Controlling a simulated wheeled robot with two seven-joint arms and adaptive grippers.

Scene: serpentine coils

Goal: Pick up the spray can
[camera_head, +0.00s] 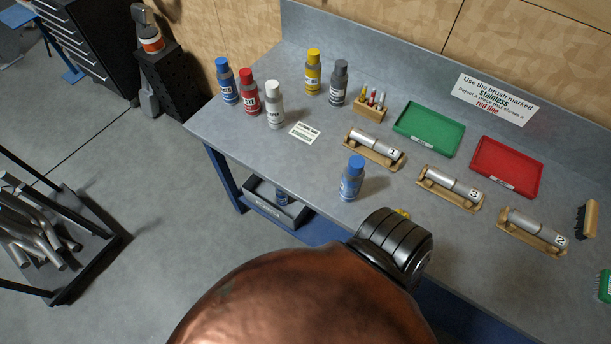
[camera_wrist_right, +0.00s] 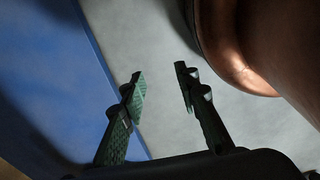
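Several spray-can-shaped containers stand upright on the grey workbench (camera_head: 300,165). A blue-capped can (camera_head: 352,180) stands alone near the front edge. A blue can (camera_head: 227,85), a red can (camera_head: 249,95) and a white-capped can (camera_head: 274,108) stand at the left end. A yellow-capped can (camera_head: 313,75) and a grey can (camera_head: 338,85) stand behind. I cannot tell which one the task means. In the right wrist view, my right gripper (camera_wrist_right: 162,82) is open, with nothing between its fingers and no can in sight. My left gripper is not in view.
A green tray (camera_head: 428,129), a red tray (camera_head: 506,166) and wooden holders with metal cylinders (camera_head: 374,148) occupy the bench's middle and right. A dark bin (camera_head: 272,208) sits underneath. A pipe rack (camera_head: 60,235) stands left. A large copper-coloured rounded shape hides the lower middle.

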